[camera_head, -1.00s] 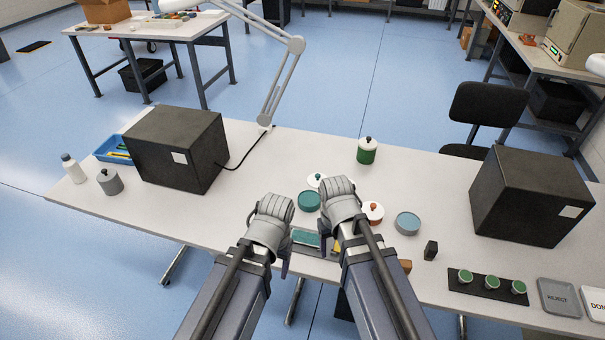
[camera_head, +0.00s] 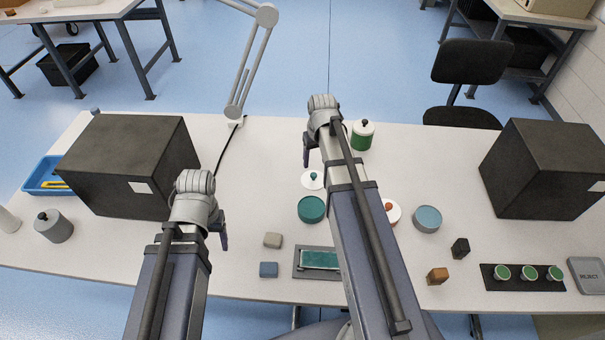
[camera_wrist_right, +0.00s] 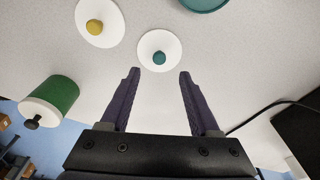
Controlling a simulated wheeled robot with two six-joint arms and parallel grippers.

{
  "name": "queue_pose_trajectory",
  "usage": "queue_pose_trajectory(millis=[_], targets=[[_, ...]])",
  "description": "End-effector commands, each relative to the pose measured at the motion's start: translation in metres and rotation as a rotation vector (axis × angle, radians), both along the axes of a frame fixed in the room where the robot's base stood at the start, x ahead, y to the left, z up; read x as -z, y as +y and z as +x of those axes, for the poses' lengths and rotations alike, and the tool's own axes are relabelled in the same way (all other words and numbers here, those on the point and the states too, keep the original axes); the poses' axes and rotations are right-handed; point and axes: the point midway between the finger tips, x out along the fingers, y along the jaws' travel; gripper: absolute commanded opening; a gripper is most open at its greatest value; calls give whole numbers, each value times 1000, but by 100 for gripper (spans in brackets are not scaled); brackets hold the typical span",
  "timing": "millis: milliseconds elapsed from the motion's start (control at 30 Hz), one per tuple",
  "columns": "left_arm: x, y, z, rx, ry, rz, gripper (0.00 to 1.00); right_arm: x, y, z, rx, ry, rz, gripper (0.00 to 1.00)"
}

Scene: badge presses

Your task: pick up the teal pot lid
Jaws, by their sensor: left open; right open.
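The teal pot lid (camera_head: 312,183) is a white disc with a teal knob, lying on the table in front of the green jar. In the right wrist view the lid (camera_wrist_right: 159,63) lies just beyond the fingertips, its knob roughly centred between them. My right gripper (camera_head: 307,158) is open and empty, close to the lid on its far side; it also shows in the right wrist view (camera_wrist_right: 157,74). A round teal pot (camera_head: 311,209) stands nearer the table's front. My left gripper (camera_head: 222,238) is open, over the table left of the pot.
A white lid with a yellow knob (camera_wrist_right: 90,12) lies beside the teal one. A green jar (camera_head: 361,138) stands behind. A grey-blue pot (camera_head: 427,219), small blocks (camera_head: 272,240) and a tray (camera_head: 300,272) are nearby. Black boxes (camera_head: 125,165) stand at both sides.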

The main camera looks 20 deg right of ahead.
Motion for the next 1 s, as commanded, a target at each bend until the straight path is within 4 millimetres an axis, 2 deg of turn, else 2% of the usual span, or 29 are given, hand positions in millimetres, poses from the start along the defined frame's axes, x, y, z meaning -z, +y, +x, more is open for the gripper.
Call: queue_pose_trajectory(millis=[133, 400, 667, 1000], targets=[[5, 0, 0, 0, 0, 0, 67, 5, 0, 0, 0, 0, 0, 62], [28, 0, 0, 0, 0, 0, 67, 28, 0, 3, -1, 0, 0, 62], [31, 0, 0, 0, 0, 0, 67, 31, 0, 5, -1, 0, 0, 62], [70, 0, 0, 0, 0, 0, 67, 70, -1, 13, -1, 0, 0, 62]])
